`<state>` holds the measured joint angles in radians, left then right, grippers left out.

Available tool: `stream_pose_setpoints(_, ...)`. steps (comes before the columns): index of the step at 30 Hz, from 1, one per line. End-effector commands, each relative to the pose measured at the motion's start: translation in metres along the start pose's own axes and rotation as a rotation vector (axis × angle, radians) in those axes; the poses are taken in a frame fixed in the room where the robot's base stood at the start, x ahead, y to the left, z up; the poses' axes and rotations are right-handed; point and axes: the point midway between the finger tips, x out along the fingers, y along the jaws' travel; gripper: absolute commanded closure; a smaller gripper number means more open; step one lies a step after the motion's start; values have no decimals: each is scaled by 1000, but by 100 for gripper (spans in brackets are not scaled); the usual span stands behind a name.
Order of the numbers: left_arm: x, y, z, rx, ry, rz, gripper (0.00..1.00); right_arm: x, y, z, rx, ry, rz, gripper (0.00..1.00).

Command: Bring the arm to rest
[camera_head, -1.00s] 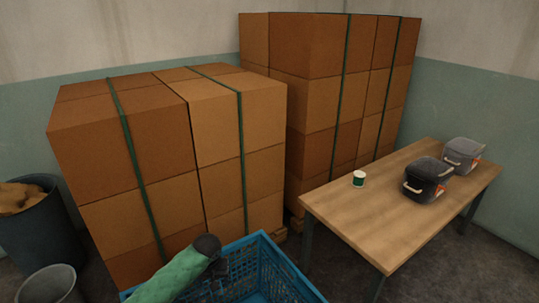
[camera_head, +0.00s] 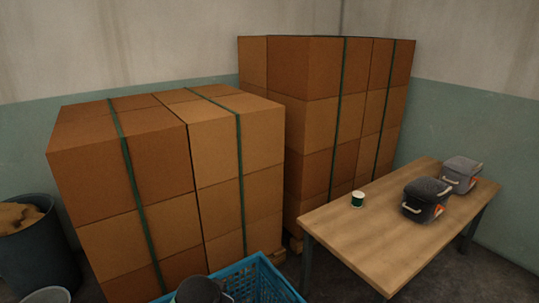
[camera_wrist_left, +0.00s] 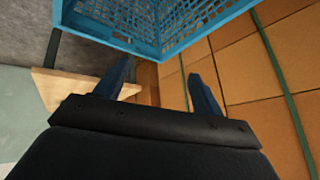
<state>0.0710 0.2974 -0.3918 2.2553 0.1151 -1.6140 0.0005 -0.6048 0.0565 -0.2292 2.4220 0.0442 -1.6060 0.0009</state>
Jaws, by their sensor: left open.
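My left gripper (camera_wrist_left: 160,70) shows in the left wrist view with its two dark fingers spread apart and nothing between them. In the head view only a dark rounded part, which looks like my left wrist, shows at the bottom edge in front of the blue crate (camera_head: 262,277). The fingers are hidden there. The crate also shows at the top of the left wrist view (camera_wrist_left: 150,22), beyond the fingers. My right gripper is in neither view.
Strapped stacks of brown boxes (camera_head: 160,185) stand behind the crate, with a taller stack (camera_head: 310,120) further back. A wooden table (camera_head: 350,245) at right holds a small green-and-white cup (camera_head: 358,199) and two dark handled containers (camera_head: 424,200) (camera_head: 461,174). A bin (camera_head: 35,255) stands at left.

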Motion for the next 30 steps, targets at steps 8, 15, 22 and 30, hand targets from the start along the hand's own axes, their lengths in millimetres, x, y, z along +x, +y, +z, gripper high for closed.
stream_pose_setpoints(8,-31,31,65,-127,-25,32,31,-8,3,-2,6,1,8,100)
stream_pose_setpoints(15,-48,62,128,-228,-98,79,31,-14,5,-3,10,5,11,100)
stream_pose_setpoints(22,-54,101,199,-310,-217,139,31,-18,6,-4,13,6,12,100)
stream_pose_setpoints(30,-65,145,262,-351,-336,197,31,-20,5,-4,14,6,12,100)
